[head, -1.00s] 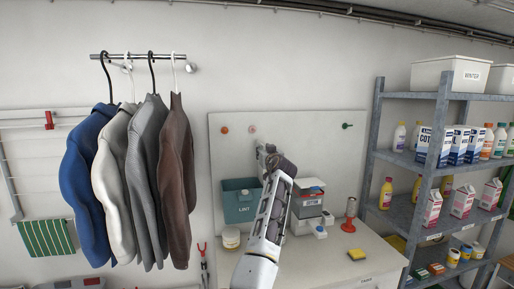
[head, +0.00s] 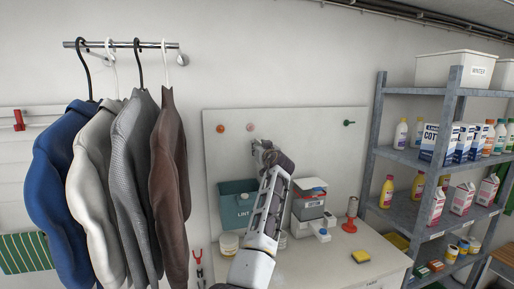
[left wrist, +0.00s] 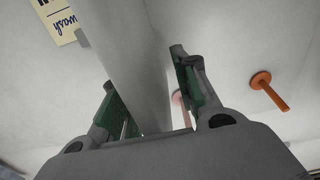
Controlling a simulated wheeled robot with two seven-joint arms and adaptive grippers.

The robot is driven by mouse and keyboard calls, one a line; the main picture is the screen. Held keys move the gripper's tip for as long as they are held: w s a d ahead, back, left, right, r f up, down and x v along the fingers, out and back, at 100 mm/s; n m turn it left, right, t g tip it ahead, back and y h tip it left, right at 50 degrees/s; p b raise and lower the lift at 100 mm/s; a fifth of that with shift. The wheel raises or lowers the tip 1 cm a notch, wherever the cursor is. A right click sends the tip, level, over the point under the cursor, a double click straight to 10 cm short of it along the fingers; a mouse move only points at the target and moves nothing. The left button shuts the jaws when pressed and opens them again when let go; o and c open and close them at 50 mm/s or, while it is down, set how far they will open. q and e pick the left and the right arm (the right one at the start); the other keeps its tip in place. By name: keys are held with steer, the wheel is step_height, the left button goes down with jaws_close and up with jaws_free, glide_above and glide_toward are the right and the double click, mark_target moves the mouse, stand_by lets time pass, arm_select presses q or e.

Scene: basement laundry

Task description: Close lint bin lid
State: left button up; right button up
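The teal lint bin (head: 229,213) stands on the counter against the back board, with a LINT label on its front. Its lid (head: 237,187) appears raised at the back, above a dark opening. My left gripper (head: 258,147) is above and to the right of the bin, in front of the board and apart from the lid. In the left wrist view, the fingers of my left gripper (left wrist: 150,105) stand apart with no bin or lid between them. My right gripper is not in view.
A grey box (head: 309,203) and a red spindle (head: 349,222) stand right of my arm. A white tub (head: 228,243) is in front of the bin. Hanging jackets (head: 168,170) are at left, shelves (head: 455,85) at right. Pegs (head: 221,128) stick out of the board.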

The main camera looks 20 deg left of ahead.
arm_select(q)
steer(key=shift+d+r, duration=0.1)
steer(key=shift+d, duration=0.05)
steer(key=shift+c, duration=0.3)
jaws_close()
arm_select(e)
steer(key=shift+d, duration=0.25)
arm_select(q)
steer(key=shift+s+a, duration=0.1)
steer(key=shift+a, duration=0.1)
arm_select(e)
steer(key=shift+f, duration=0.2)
